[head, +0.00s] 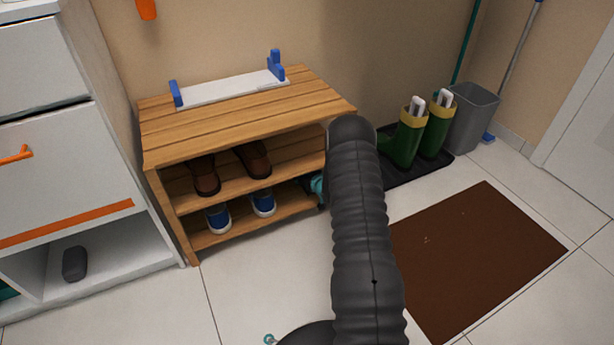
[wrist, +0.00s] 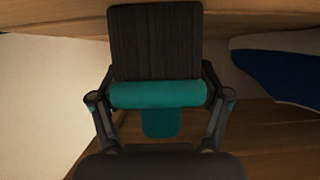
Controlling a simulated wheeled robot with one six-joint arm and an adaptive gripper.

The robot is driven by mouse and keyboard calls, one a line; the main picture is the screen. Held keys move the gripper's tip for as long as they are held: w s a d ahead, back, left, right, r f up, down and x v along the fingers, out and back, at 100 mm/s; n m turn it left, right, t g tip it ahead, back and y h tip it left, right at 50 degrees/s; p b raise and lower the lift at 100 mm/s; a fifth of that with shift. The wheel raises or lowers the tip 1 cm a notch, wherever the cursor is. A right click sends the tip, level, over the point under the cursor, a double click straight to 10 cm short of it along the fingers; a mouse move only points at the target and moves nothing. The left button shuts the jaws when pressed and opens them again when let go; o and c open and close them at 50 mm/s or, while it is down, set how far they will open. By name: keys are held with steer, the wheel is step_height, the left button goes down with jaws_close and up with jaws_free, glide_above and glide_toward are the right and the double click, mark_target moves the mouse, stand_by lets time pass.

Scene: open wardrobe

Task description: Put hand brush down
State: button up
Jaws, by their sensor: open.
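In the wrist view, the hand brush shows as a teal body (wrist: 158,94) with a dark ridged part behind it, close in front of the shelf boards. My gripper (wrist: 160,88) is open, with one finger on each side of the brush. Whether the fingers touch it I cannot tell. In the head view, my arm covers most of the gripper, and a small teal patch shows at the right end of the wooden shoe rack's (head: 245,95) lower shelf. I cannot tell if that patch is brush or gripper.
Blue shoes (head: 263,202) stand on the lower shelf; a blue shoe (wrist: 285,75) is at right in the wrist view. Brown shoes (head: 207,178) are on the shelf above. Green boots (head: 405,140) stand right of the rack. A brown mat (head: 480,260) lies on the floor.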

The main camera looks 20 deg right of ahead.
steer(key=shift+s+r, duration=0.15)
steer(key=shift+r, duration=0.05)
steer(key=p+v, duration=0.1)
steer(key=v, duration=0.9)
steer(key=shift+p, duration=0.3)
steer(key=shift+v, duration=0.85)
